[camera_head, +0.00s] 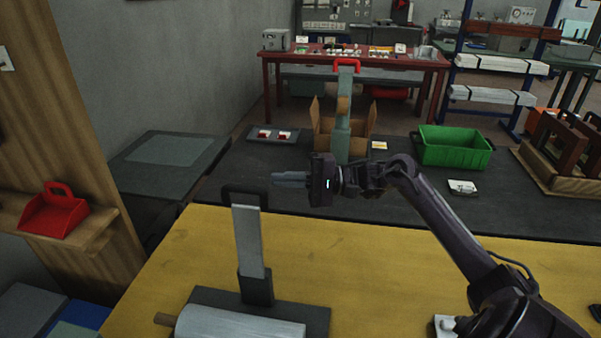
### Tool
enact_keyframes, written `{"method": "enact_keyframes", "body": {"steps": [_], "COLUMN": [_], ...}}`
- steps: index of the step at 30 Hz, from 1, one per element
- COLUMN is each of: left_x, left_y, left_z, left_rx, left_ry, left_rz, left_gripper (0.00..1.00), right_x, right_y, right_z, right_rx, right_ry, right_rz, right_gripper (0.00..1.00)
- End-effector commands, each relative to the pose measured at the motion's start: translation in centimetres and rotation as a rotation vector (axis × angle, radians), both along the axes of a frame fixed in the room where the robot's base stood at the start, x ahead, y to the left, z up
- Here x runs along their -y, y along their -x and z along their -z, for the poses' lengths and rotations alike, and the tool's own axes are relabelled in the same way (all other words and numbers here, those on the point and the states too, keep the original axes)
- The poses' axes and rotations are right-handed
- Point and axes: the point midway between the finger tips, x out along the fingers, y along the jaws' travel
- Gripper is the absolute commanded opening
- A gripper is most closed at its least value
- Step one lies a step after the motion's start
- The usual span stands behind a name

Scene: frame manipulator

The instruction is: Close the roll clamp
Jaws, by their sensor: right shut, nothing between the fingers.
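In the head view, a clamp with a black base (318,318) stands on the yellow mat. A pale roll (238,324) lies at its base, cut off by the bottom edge. Its grey lever (249,240) stands nearly upright, leaning slightly left, with a black handle (245,196) on top. My right gripper (276,180) comes in from the right and points left. It is shut and empty, slightly above and right of the black handle in the picture; I cannot tell the exact gap in depth. My left gripper is not in view.
Behind my right gripper stands a green lever with a red handle (347,64), in front of an open cardboard box (324,125). A green crate (453,150) and brown wooden frames (566,150) are at right. A red dustpan (53,214) sits on a left shelf. The yellow mat's middle is clear.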

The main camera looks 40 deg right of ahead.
Motion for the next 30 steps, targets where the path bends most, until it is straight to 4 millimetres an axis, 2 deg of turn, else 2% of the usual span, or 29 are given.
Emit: {"method": "enact_keyframes", "body": {"steps": [1, 7, 15, 30], "left_x": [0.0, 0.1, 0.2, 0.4], "left_y": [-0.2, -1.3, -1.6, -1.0], "left_z": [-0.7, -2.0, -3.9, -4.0], "left_rx": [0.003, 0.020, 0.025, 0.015], "left_ry": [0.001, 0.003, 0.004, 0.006], "left_rz": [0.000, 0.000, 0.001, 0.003], "left_gripper": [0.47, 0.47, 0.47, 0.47], "right_x": [-0.8, -3.7, -5.7, -6.1], "right_y": [-0.6, -2.4, -0.2, 0.3], "right_z": [-0.5, -0.7, -1.3, -1.3], "right_rx": [0.002, 0.000, -0.001, 0.001], "right_ry": [-0.002, 0.000, 0.000, 0.001], "right_rz": [-0.002, -0.001, 0.000, 0.001], "right_gripper": [0.00, 0.00, 0.00, 0.00]}}
